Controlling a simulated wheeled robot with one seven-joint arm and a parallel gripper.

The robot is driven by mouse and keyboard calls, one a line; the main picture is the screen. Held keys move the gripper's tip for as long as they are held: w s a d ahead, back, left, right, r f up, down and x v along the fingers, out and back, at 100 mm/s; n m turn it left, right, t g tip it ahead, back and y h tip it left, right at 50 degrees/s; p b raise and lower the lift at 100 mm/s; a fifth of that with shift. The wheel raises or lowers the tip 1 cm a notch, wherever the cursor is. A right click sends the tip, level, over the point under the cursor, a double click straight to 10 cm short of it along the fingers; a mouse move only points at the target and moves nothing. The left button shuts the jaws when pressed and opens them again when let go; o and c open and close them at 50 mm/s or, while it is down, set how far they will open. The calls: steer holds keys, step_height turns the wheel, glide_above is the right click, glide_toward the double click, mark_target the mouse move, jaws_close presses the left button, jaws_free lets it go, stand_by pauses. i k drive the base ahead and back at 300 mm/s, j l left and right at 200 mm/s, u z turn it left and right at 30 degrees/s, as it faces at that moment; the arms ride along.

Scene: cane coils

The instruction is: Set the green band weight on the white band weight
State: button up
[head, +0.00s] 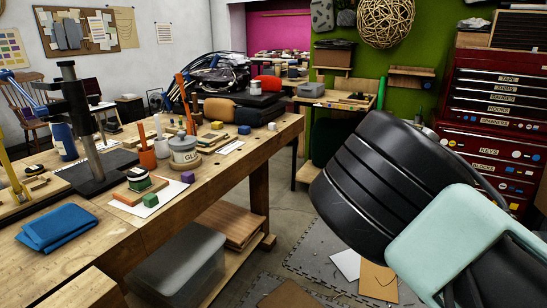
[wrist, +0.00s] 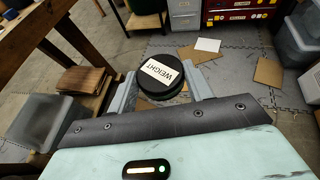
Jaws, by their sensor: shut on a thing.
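In the wrist view my gripper (wrist: 162,88) is shut on a round black weight (wrist: 162,76) with a white label reading WEIGHT on top. One grey finger is on each side of it. Its band colour cannot be made out, so I cannot tell from its band which weight it is. In the head view a black-topped weight with a white band (head: 138,175) stands on the workbench, with a green strip showing low beneath it. In the head view my arm fills the right side, and my gripper's fingers are not visible.
Green (head: 150,200) and purple (head: 163,196) cubes stand close to the white-banded weight. A glue pot (head: 184,150), a black clamp stand (head: 88,135) and a blue cloth (head: 57,228) are also on the workbench (head: 110,236). A grey bin (head: 178,268) is below. Floor lies under the held weight.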

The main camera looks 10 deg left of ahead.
mark_target(138, 170)
steer(key=u, duration=1.65)
steer(key=i, duration=0.05)
